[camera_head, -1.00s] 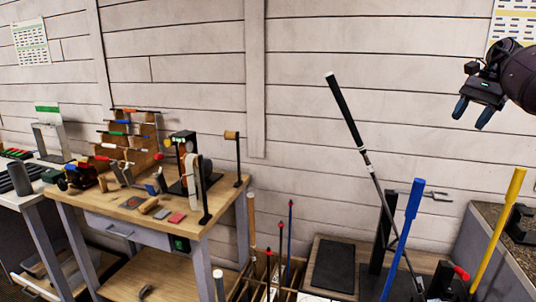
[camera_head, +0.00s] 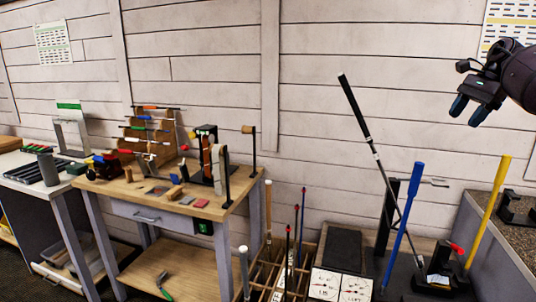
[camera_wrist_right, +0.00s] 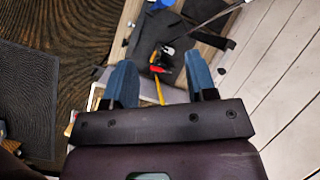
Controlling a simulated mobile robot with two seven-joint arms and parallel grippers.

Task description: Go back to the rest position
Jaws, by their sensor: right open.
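My right gripper (camera_head: 469,109) is at the upper right of the head view, in the air in front of the wall. Its two blue fingers are apart with nothing between them. The right wrist view also shows the open fingers (camera_wrist_right: 163,88), with the floor and stand area far below. A golf club (camera_head: 371,140) with a black grip stands tilted in a dark stand, apart from the gripper and to its left. My left gripper is not in view.
A wooden workbench (camera_head: 236,203) with tools stands at the left. A blue post (camera_head: 406,215) and a yellow post (camera_head: 490,205) rise near the club. A wooden bin (camera_head: 262,272) holds several shafts. A dark counter (camera_head: 488,210) is at the right. The air around the gripper is clear.

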